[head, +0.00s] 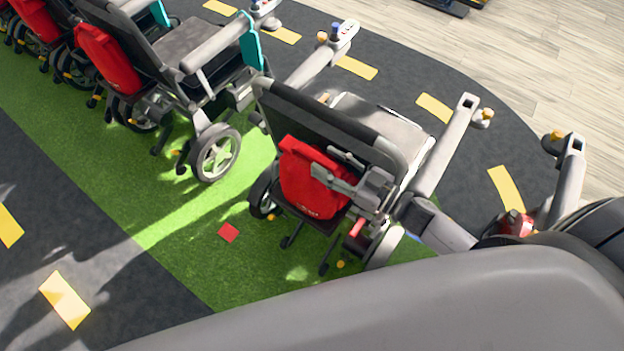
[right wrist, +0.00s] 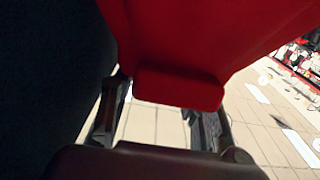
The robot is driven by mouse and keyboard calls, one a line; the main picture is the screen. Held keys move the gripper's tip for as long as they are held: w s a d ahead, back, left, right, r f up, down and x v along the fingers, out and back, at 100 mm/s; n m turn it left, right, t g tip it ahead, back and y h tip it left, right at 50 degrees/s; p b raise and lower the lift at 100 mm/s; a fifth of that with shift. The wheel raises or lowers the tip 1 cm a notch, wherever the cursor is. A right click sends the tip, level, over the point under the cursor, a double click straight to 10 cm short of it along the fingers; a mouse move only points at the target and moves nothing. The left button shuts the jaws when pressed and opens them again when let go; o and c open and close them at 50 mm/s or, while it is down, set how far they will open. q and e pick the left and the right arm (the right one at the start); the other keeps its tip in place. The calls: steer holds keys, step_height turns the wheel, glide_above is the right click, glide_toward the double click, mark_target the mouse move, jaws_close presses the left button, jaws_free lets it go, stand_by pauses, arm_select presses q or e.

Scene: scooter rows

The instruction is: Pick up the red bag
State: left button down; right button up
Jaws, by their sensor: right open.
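A red bag (head: 306,180) hangs on the back of the nearest scooter chair (head: 330,115) in the head view. My right gripper (head: 336,165) is at the bag's right side, its fingers overlapping the bag in the picture. In the right wrist view the red bag (right wrist: 190,45) fills the top middle, with a lower red flap or pocket. The open fingers of my right gripper (right wrist: 160,118) stand left and right of that lower part. I cannot tell whether they touch it. My left gripper is not in view.
Another scooter chair (head: 185,50) with a red bag (head: 108,58) stands to the left, with more behind it. A small red square (head: 228,232) lies on the green strip (head: 180,235). Dark floor with yellow marks (head: 65,300) is clear at lower left.

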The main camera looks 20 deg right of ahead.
steer(key=x, duration=0.2)
steer(key=shift+w+a, duration=0.25)
steer(key=shift+w, duration=0.05)
steer(key=shift+c, duration=0.4)
jaws_close()
stand_by(0.4)
